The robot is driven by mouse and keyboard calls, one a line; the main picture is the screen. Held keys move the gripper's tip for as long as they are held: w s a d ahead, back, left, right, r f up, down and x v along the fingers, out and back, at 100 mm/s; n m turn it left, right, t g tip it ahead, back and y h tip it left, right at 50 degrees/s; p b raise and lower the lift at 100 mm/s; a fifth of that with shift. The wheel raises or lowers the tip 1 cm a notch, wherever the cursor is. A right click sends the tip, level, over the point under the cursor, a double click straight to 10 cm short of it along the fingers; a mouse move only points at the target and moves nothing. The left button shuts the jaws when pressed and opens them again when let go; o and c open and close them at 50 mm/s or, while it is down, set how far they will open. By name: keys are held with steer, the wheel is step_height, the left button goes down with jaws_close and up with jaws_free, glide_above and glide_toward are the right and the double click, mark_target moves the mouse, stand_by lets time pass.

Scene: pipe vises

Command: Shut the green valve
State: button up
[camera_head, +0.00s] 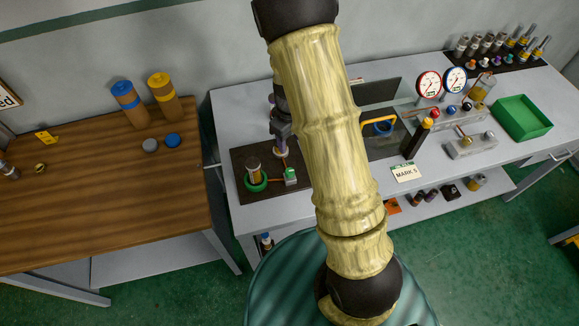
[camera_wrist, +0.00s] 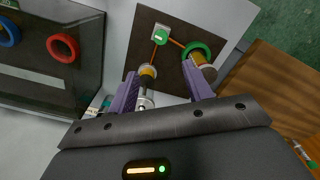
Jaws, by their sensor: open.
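A brown board (camera_head: 236,160) lies on the light grey bench. On it are a small green block (camera_head: 290,176) and a green ring (camera_head: 256,187) around a short upright cylinder (camera_head: 253,172). The wrist view shows the green block (camera_wrist: 160,35) and green ring (camera_wrist: 196,48) joined by copper-coloured pipes. I cannot tell which green part is the valve. My gripper (camera_head: 281,153) is over the board's back right part, pointing down. Its purple fingers (camera_wrist: 162,92) are apart in the wrist view. A yellow-banded cylinder (camera_wrist: 147,75) shows between them; contact cannot be told.
A wooden table (camera_head: 100,205) with tall capped cylinders (camera_head: 130,103) stands at the left. To the right are a MARK.5 card (camera_head: 404,173), gauges (camera_head: 428,85) and a green tray (camera_head: 522,117). My arm hides the bench's middle.

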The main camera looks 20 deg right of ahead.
mark_target(290, 170)
step_height(290, 170, down, 16)
steer(key=p, duration=0.4)
steer(key=shift+a+r, duration=0.15)
steer(key=shift+r, duration=0.1)
steer(key=shift+s, duration=0.15)
steer(key=c, duration=1)
